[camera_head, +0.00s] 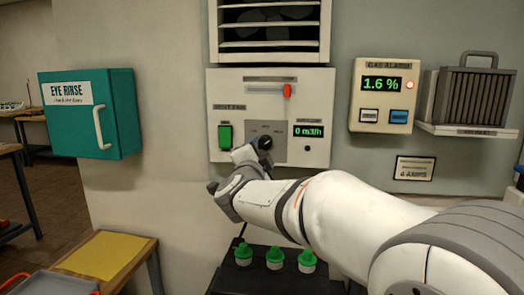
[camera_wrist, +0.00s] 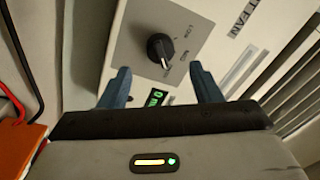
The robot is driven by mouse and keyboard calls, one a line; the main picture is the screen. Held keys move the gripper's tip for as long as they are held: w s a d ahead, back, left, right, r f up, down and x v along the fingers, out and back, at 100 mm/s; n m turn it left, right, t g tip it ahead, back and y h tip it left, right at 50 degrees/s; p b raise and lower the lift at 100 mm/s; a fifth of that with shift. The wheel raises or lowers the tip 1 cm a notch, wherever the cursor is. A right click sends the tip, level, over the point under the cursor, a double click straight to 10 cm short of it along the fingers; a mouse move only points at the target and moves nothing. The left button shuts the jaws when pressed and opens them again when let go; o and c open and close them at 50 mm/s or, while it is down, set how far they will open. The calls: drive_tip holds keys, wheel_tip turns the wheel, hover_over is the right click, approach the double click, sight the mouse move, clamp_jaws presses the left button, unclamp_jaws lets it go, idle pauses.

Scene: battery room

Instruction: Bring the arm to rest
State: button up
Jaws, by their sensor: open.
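My arm reaches in from the right in the head view, with its wrist in front of the lower part of the white vent fan panel (camera_head: 240,85). My gripper (camera_wrist: 161,84) is open in the wrist view, its two blue-grey fingers apart with nothing between them. A black rotary knob (camera_wrist: 160,48) on a grey plate lies just beyond the fingertips, apart from them as far as I can tell. In the head view the knob (camera_head: 265,142) shows right above my wrist, and my fingers are mostly hidden there.
The panel has a green switch (camera_head: 225,135), a red slider (camera_head: 287,91) and a display reading 0 m3/h. A gas alarm (camera_head: 384,95) reads 1.6 %. A teal eye rinse box (camera_head: 88,113) hangs left. Green-capped items (camera_head: 274,257) stand below my arm.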

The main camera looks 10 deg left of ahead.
drive_tip(key=shift+s+f, duration=0.1)
drive_tip(key=shift+s, duration=0.85)
drive_tip(key=shift+d, duration=0.1)
drive_tip(key=s+d+f+n+g+y+p, duration=0.1)
drive_tip(key=s+d+n+g+y+p, duration=0.1)
drive_tip(key=s+d+n+g+p, duration=0.3)
drive_tip(key=d+f+n+g+y+p, duration=0.1)
drive_tip(key=d+n+y+p, duration=0.1)
drive_tip(key=d+n, duration=0.35)
drive_tip(key=s+d+f+g+h+p, duration=0.2)
drive_tip(key=s+d+f+g, duration=0.3)
drive_tip(key=s+d, duration=0.5)
drive_tip(key=s+d+f+n+g+h+p, duration=0.1)
drive_tip(key=s+d+f+g, duration=0.4)
drive_tip(key=s+d, duration=0.6)
drive_tip(key=s+f+h+p, duration=0.1)
drive_tip(key=s+p, duration=0.1)
drive_tip(key=s, duration=0.1)
drive_tip(key=shift+s+h+p, duration=0.3)
drive_tip(key=shift+s+p, duration=0.05)
drive_tip(key=shift+s, duration=0.05)
drive_tip(key=shift+n, duration=0.25)
